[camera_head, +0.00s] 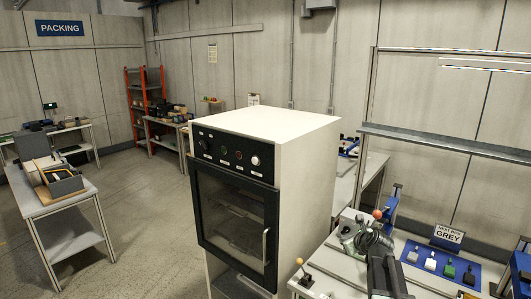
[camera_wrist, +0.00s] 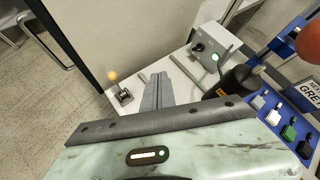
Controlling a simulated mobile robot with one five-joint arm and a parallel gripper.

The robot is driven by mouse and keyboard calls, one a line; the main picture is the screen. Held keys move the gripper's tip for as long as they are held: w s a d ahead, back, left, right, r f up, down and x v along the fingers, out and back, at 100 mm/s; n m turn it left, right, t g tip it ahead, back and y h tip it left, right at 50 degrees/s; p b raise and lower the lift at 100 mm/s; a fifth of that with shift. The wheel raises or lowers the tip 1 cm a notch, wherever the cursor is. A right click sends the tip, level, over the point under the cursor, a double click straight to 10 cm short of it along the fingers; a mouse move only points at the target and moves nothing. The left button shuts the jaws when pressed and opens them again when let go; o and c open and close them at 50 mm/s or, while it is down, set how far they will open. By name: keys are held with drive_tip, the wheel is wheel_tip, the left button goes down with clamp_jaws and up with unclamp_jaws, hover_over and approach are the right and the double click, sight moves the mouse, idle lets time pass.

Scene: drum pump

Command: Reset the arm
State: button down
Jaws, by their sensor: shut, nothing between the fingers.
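My gripper (camera_wrist: 160,78) shows in the wrist view with its two grey fingers together and nothing between them. It points over the white bench top (camera_wrist: 178,72). A small lever with a yellow-orange knob (camera_wrist: 112,76) stands to the left of the fingers, apart from them. A grey box with a black knob and a green light (camera_wrist: 213,50) is beyond them to the right. In the head view, parts of my arm appear over the bench at the lower right, and the fingertips are hard to make out there.
A cream cabinet with a dark glass door (camera_head: 238,210) stands left of the bench. A blue mat (camera_head: 440,264) holds several coloured blocks, behind it a sign reading "NEXT BOX GREY" (camera_head: 448,234). An orange ball (camera_head: 377,213) rises above the bench. The floor at left (camera_head: 145,215) is clear.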

drive_tip(key=s+a+f+n+g+b, duration=0.2)
drive_tip(key=s+a+f+n, duration=0.3)
drive_tip(key=a+n, duration=0.15)
drive_tip(key=s+a+f+n+g+y+b, duration=0.1)
drive_tip(key=s+a+f+n+g+b, duration=0.1)
drive_tip(key=s+a+f+n, duration=0.45)
drive_tip(key=s+a+f+n+g+b, duration=0.2)
drive_tip(key=s+a+f+n, duration=0.15)
drive_tip(key=a, duration=0.55)
drive_tip(key=s+d+f+n+g+h, duration=0.2)
drive_tip(key=s+d+n+g, duration=0.2)
drive_tip(key=s+n, duration=0.6)
drive_tip(key=n, duration=0.4)
drive_tip(key=shift+s+d+g+p, duration=0.2)
drive_tip(key=shift+s+g+p, duration=0.1)
drive_tip(key=shift+s+g, duration=0.1)
